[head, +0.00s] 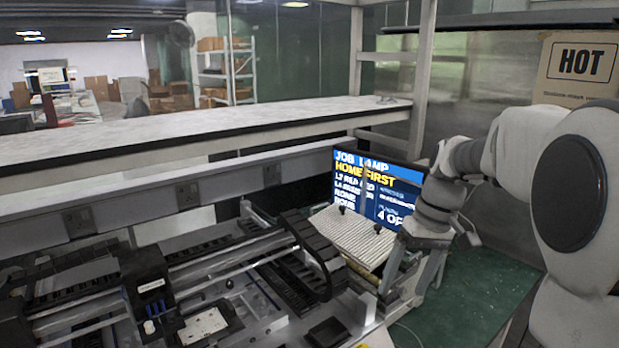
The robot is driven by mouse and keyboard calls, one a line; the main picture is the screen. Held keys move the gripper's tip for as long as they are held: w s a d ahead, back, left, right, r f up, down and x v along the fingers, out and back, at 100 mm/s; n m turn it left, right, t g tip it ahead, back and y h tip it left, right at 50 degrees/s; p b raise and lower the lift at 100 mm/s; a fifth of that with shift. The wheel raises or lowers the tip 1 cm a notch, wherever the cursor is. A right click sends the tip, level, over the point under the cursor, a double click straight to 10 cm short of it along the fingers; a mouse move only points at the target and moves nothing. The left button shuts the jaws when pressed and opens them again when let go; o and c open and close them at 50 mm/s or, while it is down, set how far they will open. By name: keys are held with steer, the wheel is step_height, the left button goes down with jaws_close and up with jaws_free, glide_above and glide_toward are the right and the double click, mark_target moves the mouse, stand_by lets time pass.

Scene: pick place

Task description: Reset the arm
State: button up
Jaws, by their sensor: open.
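My arm reaches in from the right edge and bends down to my gripper (402,288). My gripper points downward, and its two pale fingers are apart. It is just right of a ribbed white board (352,236) and in front of the screen's lower right part. Whether the fingers touch anything below is hard to tell. I see nothing clearly held between them.
A lit screen (345,190) shows "JOB LAMP" and "HOME FIRST"; smaller lines are partly unreadable. A rail machine with a black cable chain (310,245) fills the lower left. A long white ledge (200,125) crosses behind. Green tabletop (475,290) is clear at right. A "HOT" sign (582,62) hangs upper right.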

steer(key=s+a+r+m+t+h, duration=0.1)
steer(key=s+a+t, duration=0.1)
steer(key=s, duration=0.7)
steer(key=s+a+r+m+t+h, duration=0.1)
steer(key=s+t, duration=0.3)
steer(key=s, duration=0.6)
steer(key=shift+a+r+h+p, duration=0.35)
steer(key=shift+a+r+h, duration=0.05)
steer(key=shift+a+r, duration=0.15)
